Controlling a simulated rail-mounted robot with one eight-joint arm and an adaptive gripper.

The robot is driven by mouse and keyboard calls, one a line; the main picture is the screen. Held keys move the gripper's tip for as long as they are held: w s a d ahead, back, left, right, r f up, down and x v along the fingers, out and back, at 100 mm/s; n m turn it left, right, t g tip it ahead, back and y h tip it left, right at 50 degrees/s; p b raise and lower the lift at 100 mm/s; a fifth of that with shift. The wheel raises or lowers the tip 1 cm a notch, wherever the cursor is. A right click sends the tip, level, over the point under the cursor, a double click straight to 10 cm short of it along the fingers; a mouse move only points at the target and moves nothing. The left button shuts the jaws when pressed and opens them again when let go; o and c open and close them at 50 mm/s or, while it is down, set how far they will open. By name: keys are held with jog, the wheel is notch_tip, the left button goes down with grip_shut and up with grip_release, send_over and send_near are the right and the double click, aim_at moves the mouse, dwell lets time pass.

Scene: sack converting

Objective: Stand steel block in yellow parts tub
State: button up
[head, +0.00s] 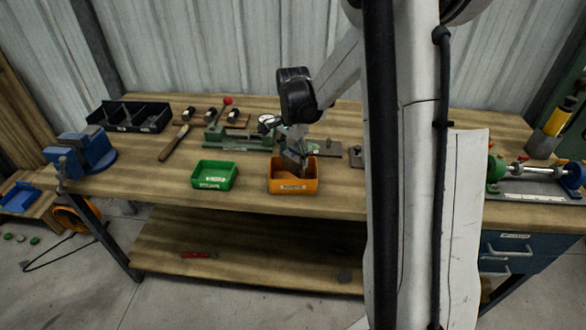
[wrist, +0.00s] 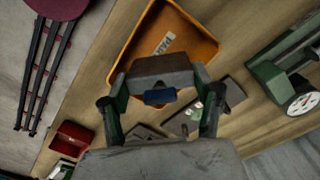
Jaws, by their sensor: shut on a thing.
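The yellow parts tub (head: 293,187), orange-yellow with a white label, stands near the front of the bench. It also shows in the wrist view (wrist: 197,40), its inside bare where visible. My gripper (head: 293,148) is over the tub, and in the wrist view its fingers (wrist: 160,98) are closed on both sides of the grey steel block (wrist: 165,68). The block, with a small blue patch below it, overlaps the tub's near part in that view. In the head view the block (head: 291,162) hangs tilted at the tub's opening; I cannot tell whether it touches the floor.
A green tub (head: 214,174) stands to the left of the yellow one. A green machine (head: 232,137) and small plates (head: 357,155) lie behind and to the right. A blue vise (head: 82,153) and black divided tray (head: 130,115) are at the left. Bench between vise and green tub is clear.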

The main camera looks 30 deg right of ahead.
aim_at(293, 167)
jog(key=shift+f, duration=2.25)
jog(key=shift+f, duration=0.2)
jog(key=o, duration=1.3)
jog(key=shift+r, duration=0.15)
notch_tip(293, 167, up, 11)
jog(key=shift+r, duration=0.2)
jog(key=shift+s+a+r, duration=0.1)
jog(key=shift+r, duration=0.35)
jog(key=s+a+r+n+t, duration=0.3)
jog(key=s+a+r+n, duration=0.4)
jog(key=s+a+r, duration=0.25)
jog(key=s+a+n+t, duration=0.1)
jog(key=s+a+n, duration=0.1)
jog(key=s, duration=0.2)
jog(key=s+a+n+t, duration=0.1)
jog(key=s+a+n, duration=0.2)
jog(key=s, duration=0.2)
jog(key=s+a+f+n+t, duration=0.1)
jog(key=s+a+n+t, duration=0.1)
jog(key=s+n, duration=0.1)
jog(key=shift+s+a+f, duration=0.1)
jog(key=shift+s+a, duration=0.2)
jog(key=shift+s, duration=0.5)
